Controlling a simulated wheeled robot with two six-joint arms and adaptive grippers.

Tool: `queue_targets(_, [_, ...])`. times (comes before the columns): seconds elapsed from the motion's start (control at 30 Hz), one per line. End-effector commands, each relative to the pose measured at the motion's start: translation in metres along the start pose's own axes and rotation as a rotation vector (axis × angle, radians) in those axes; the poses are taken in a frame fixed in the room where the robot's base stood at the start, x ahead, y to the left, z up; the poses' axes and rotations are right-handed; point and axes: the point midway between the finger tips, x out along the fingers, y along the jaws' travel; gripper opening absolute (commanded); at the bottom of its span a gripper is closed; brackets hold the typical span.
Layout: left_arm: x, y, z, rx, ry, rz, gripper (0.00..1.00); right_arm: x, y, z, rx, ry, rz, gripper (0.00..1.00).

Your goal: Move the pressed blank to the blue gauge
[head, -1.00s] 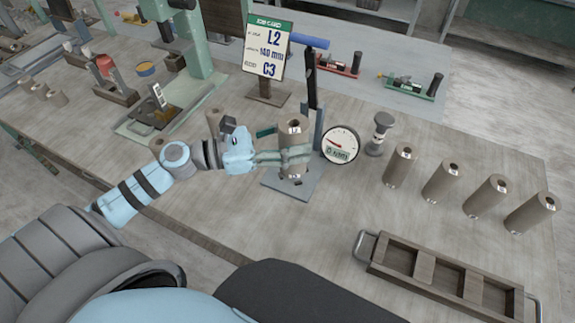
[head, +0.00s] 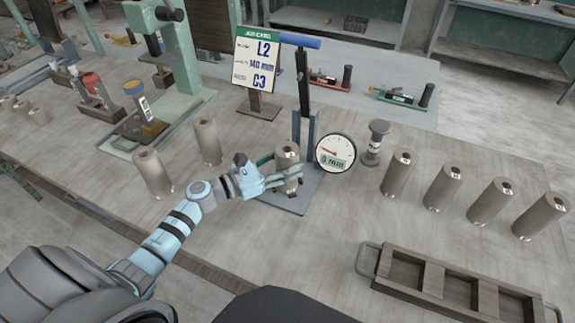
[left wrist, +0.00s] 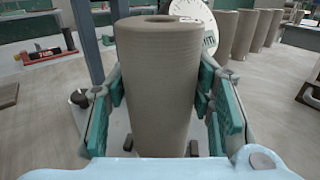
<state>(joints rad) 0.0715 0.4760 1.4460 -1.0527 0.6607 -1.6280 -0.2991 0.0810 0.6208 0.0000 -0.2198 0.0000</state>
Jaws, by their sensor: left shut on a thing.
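A grey-brown clay cylinder, the blank (head: 288,152), stands upright between the fingers of my left gripper (head: 284,178), which is shut on it. It also shows large in the left wrist view (left wrist: 158,85), between the green finger pads (left wrist: 162,112). The blank is over the base plate (head: 297,203) of the gauge, which has a dark post with a blue handle (head: 299,40) and a round dial (head: 336,153) reading about 0 mm. I cannot tell whether its bottom touches the plate. My right gripper is not in view.
Two similar cylinders stand left of the gauge (head: 152,173), (head: 207,140). Several more stand to the right (head: 397,173), near a small dark-topped tool (head: 376,142). A wooden compartment tray (head: 432,297) is at the front right. A job card (head: 257,58) and green press (head: 178,55) stand behind.

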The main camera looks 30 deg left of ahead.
Motion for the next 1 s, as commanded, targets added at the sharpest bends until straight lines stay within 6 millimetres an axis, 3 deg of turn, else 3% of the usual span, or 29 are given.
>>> queue_targets(0.2, [0.0, 0.0, -0.002, 0.001, -0.002, -0.001, 0.0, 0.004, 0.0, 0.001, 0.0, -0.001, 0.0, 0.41])
queue_targets(0.23, [0.0, 0.0, -0.003, 0.0, 0.001, 0.0, 0.51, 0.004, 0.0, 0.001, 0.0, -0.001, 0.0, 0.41])
queue_targets(0.33, [0.0, 0.0, -0.002, 0.0, 0.001, 0.0, 0.67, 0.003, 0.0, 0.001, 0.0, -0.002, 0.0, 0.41])
queue_targets(0.73, [-0.001, 0.0, 0.003, 0.0, 0.001, 0.0, 0.68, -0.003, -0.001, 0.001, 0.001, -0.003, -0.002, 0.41])
queue_targets(0.87, [-0.024, 0.0, -0.002, 0.004, 0.005, -0.001, 0.68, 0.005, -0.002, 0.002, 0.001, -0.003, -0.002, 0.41])
queue_targets(1.0, [-0.063, -0.001, -0.004, 0.003, 0.01, -0.004, 0.68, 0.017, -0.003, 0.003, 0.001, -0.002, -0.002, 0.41])
